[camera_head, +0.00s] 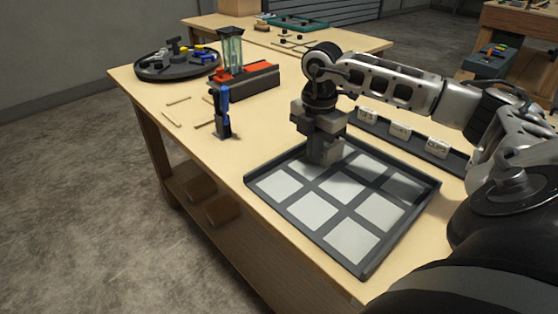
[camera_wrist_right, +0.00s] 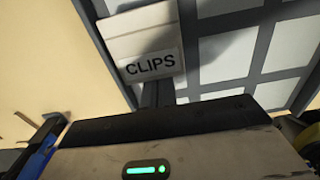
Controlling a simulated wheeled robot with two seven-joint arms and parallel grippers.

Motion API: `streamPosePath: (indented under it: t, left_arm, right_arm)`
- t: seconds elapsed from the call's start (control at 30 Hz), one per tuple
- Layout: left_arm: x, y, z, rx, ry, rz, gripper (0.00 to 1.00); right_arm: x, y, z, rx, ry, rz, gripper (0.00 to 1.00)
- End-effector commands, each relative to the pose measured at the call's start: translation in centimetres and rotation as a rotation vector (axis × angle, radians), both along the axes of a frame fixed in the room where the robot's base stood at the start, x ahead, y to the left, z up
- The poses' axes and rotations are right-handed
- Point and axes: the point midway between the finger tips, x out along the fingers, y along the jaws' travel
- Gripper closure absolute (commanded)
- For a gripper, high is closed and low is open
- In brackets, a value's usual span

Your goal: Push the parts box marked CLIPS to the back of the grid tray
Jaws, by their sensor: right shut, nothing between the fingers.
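The parts box marked CLIPS (camera_wrist_right: 138,40) shows in the right wrist view as a pale block with a white label, beside the dark edge of the grid tray (camera_wrist_right: 96,35). In the head view the grid tray (camera_head: 303,228) is dark with pale square cells, and I cannot make out the CLIPS box there. My right gripper (camera_head: 325,158) points down at the tray's far-left part, shut with nothing held. Its fingers (camera_wrist_right: 155,95) show in the right wrist view close to the label side of the box; contact cannot be told. My left gripper is not in view.
A dark rail (camera_head: 395,140) with several labelled boxes lies behind the tray. A blue and black upright object (camera_head: 222,112) stands left of it. A red and dark device (camera_head: 243,80) and a round tray (camera_head: 178,66) are farther back. The table's left edge runs close by.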

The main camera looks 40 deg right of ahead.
Motion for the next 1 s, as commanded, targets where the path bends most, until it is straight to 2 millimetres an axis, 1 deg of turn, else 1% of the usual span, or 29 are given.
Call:
streamPosePath:
  t: [0.03,0.1,0.2,0.33,0.63,0.73,0.83,0.97,1.0]
  left_arm:
    - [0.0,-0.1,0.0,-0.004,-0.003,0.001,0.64]
    - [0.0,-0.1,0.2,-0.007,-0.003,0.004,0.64]
    - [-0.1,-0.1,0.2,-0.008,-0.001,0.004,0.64]
    - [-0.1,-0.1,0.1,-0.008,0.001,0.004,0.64]
    - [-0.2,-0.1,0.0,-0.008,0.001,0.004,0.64]
    - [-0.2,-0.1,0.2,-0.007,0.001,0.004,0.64]
    - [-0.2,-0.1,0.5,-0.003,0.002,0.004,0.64]
    - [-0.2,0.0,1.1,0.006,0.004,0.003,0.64]
    - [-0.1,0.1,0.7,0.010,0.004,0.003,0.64]
  right_arm:
    - [0.0,-1.5,0.0,-0.001,0.000,-0.006,1.00]
    - [0.0,-2.9,0.1,-0.001,0.000,-0.004,1.00]
    - [0.1,-4.1,0.1,0.000,0.000,0.001,1.00]
    - [0.1,-4.7,0.1,0.000,0.000,0.005,1.00]
    - [0.1,-4.6,0.0,0.000,0.000,0.006,1.00]
    - [0.1,-4.2,0.1,0.001,0.000,0.008,1.00]
    - [0.1,-3.0,0.2,0.002,0.001,0.010,1.00]
    - [0.0,-0.5,0.4,0.002,0.000,0.009,1.00]
    - [0.1,-0.7,1.3,-0.001,-0.007,0.002,1.00]
